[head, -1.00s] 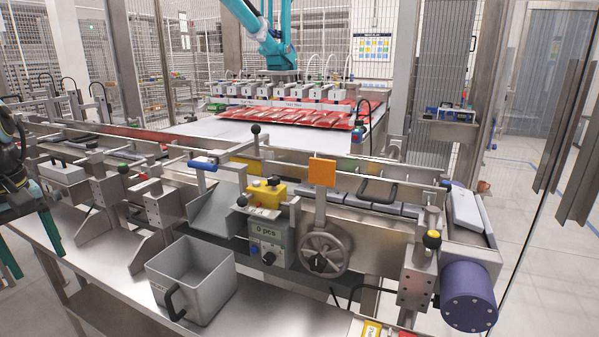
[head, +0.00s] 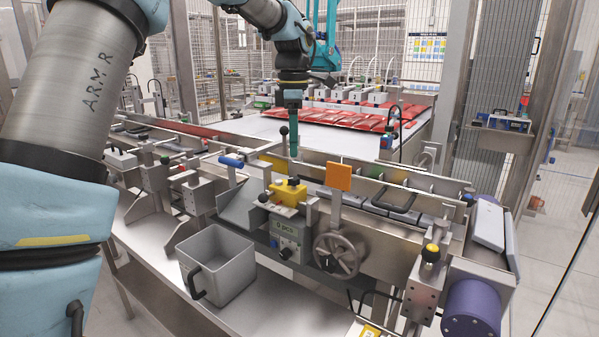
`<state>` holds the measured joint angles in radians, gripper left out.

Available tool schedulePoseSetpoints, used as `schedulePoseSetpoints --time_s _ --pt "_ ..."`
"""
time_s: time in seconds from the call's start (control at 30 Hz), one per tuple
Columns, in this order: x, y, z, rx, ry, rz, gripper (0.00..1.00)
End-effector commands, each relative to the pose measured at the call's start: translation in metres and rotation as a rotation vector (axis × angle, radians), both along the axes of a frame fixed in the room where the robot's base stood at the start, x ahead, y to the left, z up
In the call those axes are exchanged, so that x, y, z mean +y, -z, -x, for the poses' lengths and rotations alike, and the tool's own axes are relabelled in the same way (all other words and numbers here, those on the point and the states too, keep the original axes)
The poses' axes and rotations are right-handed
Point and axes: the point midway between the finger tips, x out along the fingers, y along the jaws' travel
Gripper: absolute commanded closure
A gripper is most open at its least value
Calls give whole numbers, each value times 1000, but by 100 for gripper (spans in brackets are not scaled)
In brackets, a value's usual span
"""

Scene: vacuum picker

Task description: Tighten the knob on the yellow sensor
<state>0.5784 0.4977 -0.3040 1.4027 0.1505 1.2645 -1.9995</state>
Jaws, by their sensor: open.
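The yellow sensor (head: 284,195) sits on a metal bracket at the front of the conveyor, above the grey counter box (head: 289,238). A small black knob (head: 294,181) stands on top of the sensor. My gripper (head: 294,153) points straight down above the sensor and knob, with its teal fingers apart from them by a short gap in the picture. The fingers show nearly edge-on, open, with nothing seen between them. The exact depth between the fingertips and the knob is hard to tell.
Close by are a black ball-topped lever (head: 284,131), an orange plate (head: 338,177), a blue handle (head: 231,161) and a handwheel (head: 338,254). A grey bin (head: 228,270) stands on the lower shelf. Red packs (head: 350,116) lie behind.

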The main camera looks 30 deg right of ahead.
Motion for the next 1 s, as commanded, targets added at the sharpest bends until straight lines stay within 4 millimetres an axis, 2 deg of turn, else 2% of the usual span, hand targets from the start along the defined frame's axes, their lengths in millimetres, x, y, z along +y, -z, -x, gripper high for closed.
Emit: schedulePoseSetpoints --time_s 0.2,0.4,0.6,0.83,0.87,1.0 --pt "1 42 0 4 0 -2 32" --pt "1 70 0 2 0 -2 32" --pt "1 81 0 0 2 -1 32" --pt "1 82 0 -1 1 0 32" --pt "1 82 0 -1 1 0 33" --pt "1 81 0 -1 1 0 49"
